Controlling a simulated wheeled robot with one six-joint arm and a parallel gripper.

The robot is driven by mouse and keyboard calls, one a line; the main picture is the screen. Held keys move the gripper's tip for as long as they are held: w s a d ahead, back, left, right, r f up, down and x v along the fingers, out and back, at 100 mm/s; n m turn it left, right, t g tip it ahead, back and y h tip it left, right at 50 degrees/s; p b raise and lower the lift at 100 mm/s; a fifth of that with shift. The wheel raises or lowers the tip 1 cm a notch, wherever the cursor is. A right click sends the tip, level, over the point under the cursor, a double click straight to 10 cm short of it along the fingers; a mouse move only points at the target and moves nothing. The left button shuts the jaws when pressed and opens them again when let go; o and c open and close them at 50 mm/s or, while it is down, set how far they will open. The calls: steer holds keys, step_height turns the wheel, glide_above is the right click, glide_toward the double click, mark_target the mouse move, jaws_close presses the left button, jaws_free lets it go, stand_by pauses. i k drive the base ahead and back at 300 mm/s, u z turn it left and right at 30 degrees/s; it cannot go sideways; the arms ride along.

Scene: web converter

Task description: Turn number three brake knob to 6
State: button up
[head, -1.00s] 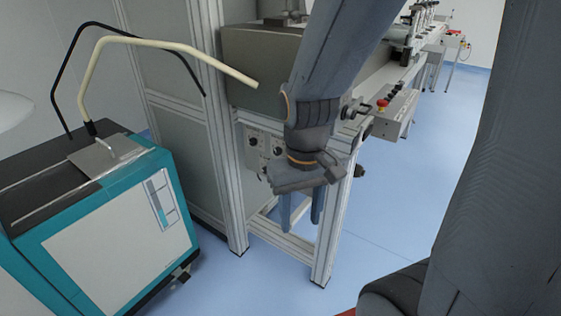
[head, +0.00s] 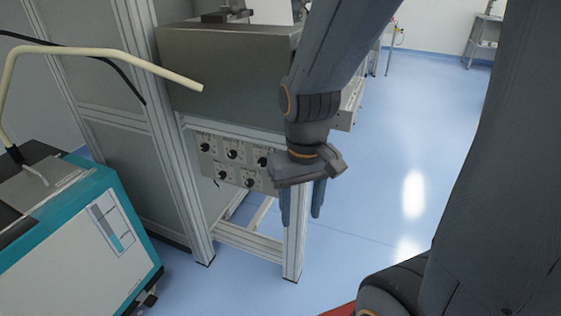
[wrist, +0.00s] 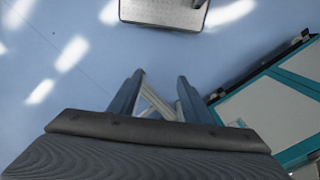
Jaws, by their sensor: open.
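The knob panel (head: 240,172) is a light plate on the machine frame, left of my gripper in the head view. It carries several round black knobs in two rows. The upper row has a left knob (head: 205,147), a middle knob (head: 232,154) and a right knob (head: 262,161). The labels and dial numbers are too small to read, so I cannot tell which is number three. My gripper (head: 301,208) hangs pointing down, open and empty, apart from the knobs. In the wrist view its two fingers (wrist: 161,78) are spread above the floor, and no knob shows.
A teal and white cabinet (head: 85,245) stands at the left, with a cream bent tube (head: 110,55) reaching over toward the machine. The machine's frame leg (head: 293,235) is just behind my gripper. A grey plate (wrist: 165,12) is on the floor.

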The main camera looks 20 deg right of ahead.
mark_target(262, 161)
steer(key=z, duration=1)
steer(key=k, duration=0.6)
steer(key=u, duration=0.8)
